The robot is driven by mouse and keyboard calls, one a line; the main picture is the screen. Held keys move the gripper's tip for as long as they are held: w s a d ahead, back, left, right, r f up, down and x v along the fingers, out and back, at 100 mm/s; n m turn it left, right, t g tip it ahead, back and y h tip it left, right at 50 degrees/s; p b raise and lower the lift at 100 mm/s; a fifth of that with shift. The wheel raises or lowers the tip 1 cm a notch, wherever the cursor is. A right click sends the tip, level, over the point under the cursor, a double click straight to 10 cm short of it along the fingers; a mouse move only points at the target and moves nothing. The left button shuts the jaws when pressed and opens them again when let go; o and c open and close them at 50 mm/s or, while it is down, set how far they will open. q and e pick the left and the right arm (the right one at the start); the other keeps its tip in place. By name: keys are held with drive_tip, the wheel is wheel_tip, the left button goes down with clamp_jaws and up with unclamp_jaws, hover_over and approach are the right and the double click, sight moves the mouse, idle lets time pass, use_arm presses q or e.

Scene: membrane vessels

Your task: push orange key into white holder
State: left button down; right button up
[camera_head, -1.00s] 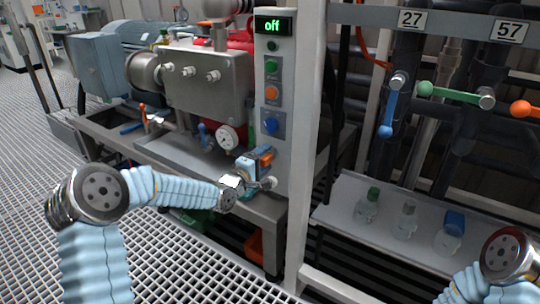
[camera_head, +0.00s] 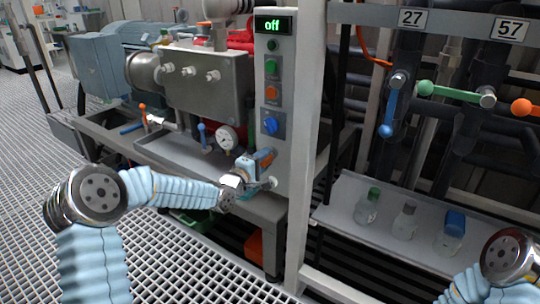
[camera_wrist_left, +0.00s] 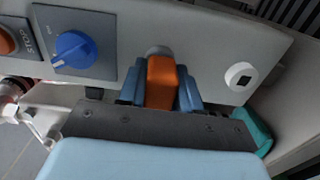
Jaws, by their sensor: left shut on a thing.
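My left gripper (camera_wrist_left: 160,92) is shut on the orange key (camera_wrist_left: 161,82), which sits between its two blue fingers. The key's far end meets a grey round part at the panel face; whether it is inside that part is hidden. A white round holder (camera_wrist_left: 240,75) with a dark square hole is on the same panel, to the right of the key and apart from it. In the head view, my left gripper (camera_head: 250,168) is at the lower front of the white control post, with the orange key (camera_head: 266,158) partly showing. My right gripper is out of view.
The panel carries a blue rotary knob (camera_wrist_left: 75,49) and an orange stop button (camera_wrist_left: 5,42) left of the gripper. The post's display (camera_head: 273,25) reads "off". A shelf with several bottles (camera_head: 405,222) stands to the right. A pressure gauge (camera_head: 228,138) is close behind the gripper.

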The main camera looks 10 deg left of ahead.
use_arm(q)
drive_tip(key=shift+s, duration=0.1)
drive_tip(key=shift+v, duration=0.85)
drive_tip(key=shift+b+v, duration=0.45)
drive_tip(key=shift+v, duration=1.65)
wheel_tip(320, 180, down, 11)
drive_tip(key=n+b, duration=0.1)
drive_tip(key=n, duration=1.7)
drive_tip(key=shift+s+a+f+b, duration=0.2)
drive_tip(key=shift+s+f+b, duration=0.1)
drive_tip(key=shift+s, duration=0.15)
